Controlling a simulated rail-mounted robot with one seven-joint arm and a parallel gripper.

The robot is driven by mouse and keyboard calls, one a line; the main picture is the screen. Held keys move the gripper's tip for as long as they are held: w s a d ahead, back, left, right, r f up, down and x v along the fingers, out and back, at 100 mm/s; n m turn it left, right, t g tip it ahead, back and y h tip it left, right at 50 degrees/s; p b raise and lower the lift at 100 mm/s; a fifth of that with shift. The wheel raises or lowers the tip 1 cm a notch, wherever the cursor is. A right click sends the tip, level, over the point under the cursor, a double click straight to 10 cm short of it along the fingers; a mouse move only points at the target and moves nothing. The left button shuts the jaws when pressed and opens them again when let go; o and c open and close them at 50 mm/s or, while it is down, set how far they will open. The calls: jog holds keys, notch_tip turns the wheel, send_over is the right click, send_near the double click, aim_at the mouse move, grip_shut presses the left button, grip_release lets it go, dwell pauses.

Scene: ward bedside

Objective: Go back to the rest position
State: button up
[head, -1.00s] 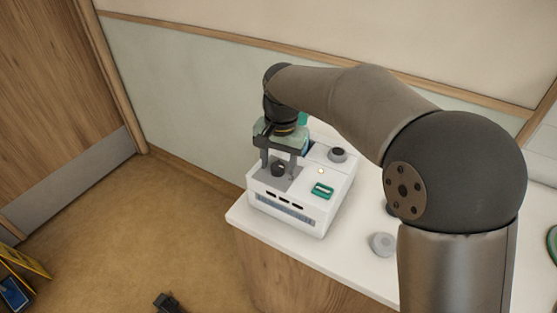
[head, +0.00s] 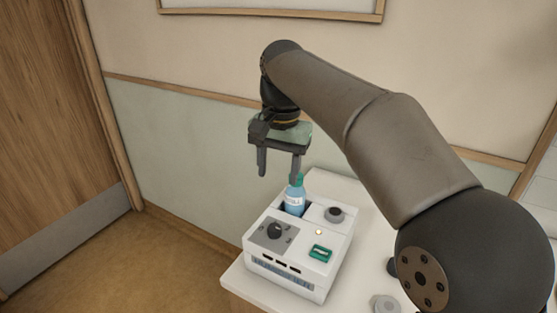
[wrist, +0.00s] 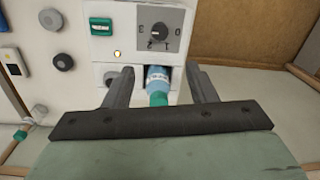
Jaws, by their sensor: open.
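My gripper (head: 279,164) is open and raised above the white machine (head: 290,267), with nothing between its fingers. In the wrist view my gripper (wrist: 163,88) shows its two fingers spread apart, with the machine beyond them. A blue bottle with a green cap (head: 295,196) stands in a well at the back of the machine. The bottle (wrist: 157,82) also shows in the wrist view, between the fingers in the picture. The machine has a dark dial (head: 274,231), a green switch (head: 320,253) and a lit lamp.
The machine stands on a white-topped cabinet (head: 345,190) against the wall. A grey round knob (head: 335,214) is on the machine's right side. A grey round object (head: 386,304) lies on the cabinet at the front. The space left of the cabinet is open floor (head: 120,265).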

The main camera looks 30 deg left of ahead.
jog(key=shift+r, duration=0.85)
jog(key=w+d+f+m, duration=0.1)
jog(key=d+f, duration=0.2)
jog(key=d, duration=1.1)
jog(key=d+f, duration=0.4)
jog(key=d, duration=0.9)
jog(key=s+d+f+m, duration=0.1)
jog(key=s+d+f, duration=1.1)
jog(key=s+d, duration=0.2)
jog(key=shift+s+d+f+t+h, duration=0.2)
jog(key=shift+s+d+t+h, duration=0.15)
jog(key=shift+d, duration=0.9)
